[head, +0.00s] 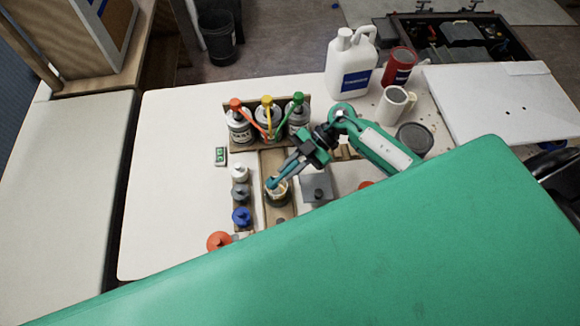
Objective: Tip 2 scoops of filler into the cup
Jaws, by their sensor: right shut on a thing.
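A small cup (279,199) with a pale rim and tan contents stands on a brown board, left of the middle of the bench. My right gripper (292,164) comes in from the upper right. It is shut on a slim blue-grey tool, which looks like the scoop (273,183). The scoop's rounded end is at the cup's mouth, and I cannot tell whether it touches the cup or carries filler. I cannot tell which container holds the filler. My left gripper is not in view.
Pump bottles with red, yellow and green tops stand in a rack (241,147) behind the cup. Small bottles (240,194) line its left side. A grey block (318,187) is at its right. A white jug (350,68) and mug (394,106) stand farther back. The bench's left part (165,190) is clear.

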